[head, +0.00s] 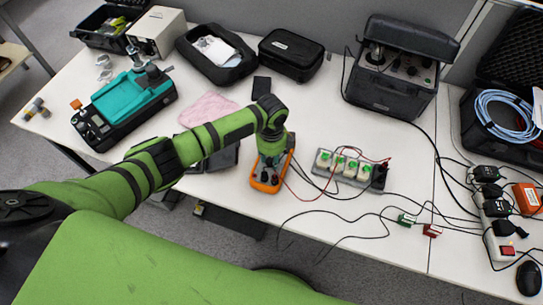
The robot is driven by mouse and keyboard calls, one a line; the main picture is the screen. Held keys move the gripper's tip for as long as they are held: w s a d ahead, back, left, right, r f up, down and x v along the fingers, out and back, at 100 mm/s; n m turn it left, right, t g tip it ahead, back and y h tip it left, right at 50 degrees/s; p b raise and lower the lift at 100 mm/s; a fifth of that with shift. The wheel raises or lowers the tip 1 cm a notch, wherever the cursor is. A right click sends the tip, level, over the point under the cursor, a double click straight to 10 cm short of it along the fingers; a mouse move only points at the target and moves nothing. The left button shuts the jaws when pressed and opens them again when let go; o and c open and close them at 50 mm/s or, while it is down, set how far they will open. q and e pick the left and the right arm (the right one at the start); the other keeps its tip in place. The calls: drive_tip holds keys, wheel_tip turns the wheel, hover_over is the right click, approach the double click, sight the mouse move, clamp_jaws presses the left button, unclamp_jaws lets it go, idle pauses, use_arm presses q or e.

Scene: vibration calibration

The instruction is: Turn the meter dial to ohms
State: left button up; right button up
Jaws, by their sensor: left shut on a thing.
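My left arm comes in from the left and bends down over the meter. My left gripper (270,158) is over the meter's face, shut on the dial. The dial, its markings and the display are hidden under the gripper and wrist, so the setting cannot be read. My right gripper is not in view.
A grey strip with several pale round-topped units (344,166) stands right of the meter, with loose cables around it. A pink cloth (208,108) and a teal-topped device (130,104) are left. A black case (400,70) stands behind. The table's front edge is close.

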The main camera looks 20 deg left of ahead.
sight(271, 159)
use_arm(q)
drive_tip(key=o, duration=1.1)
drive_tip(key=shift+o, duration=0.2)
drive_tip(key=shift+r, duration=0.35)
wheel_tip(271, 159, up, 11)
drive_tip(key=shift+r, duration=0.1)
